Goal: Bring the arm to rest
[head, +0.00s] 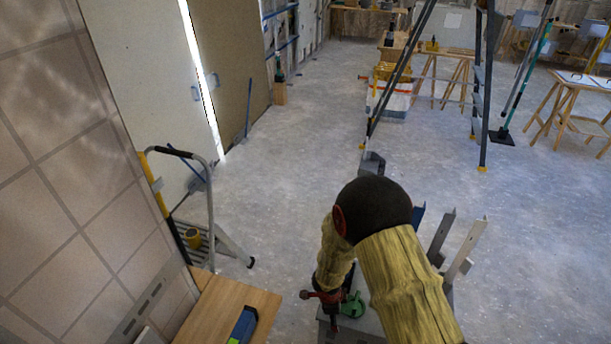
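My arm is in the foreground in the head view, wrapped in a yellow sleeve with a large black elbow. The upper part rises from the bottom right to the elbow, and the forearm drops steeply to the left. My gripper (333,307) is at the low end of the forearm, small and partly hidden. I cannot tell whether its fingers are open or shut. A red and black piece and a green round object (352,305) show close beside it. I cannot tell whether the gripper touches the green object.
A grey stand (375,322) with upright metal plates (464,250) is below and beside the arm. A wooden table (225,307) is at lower left, by a tiled wall (60,180). A step stool (210,235) stands behind it. Open floor (300,150) lies ahead, with a ladder (482,90) beyond.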

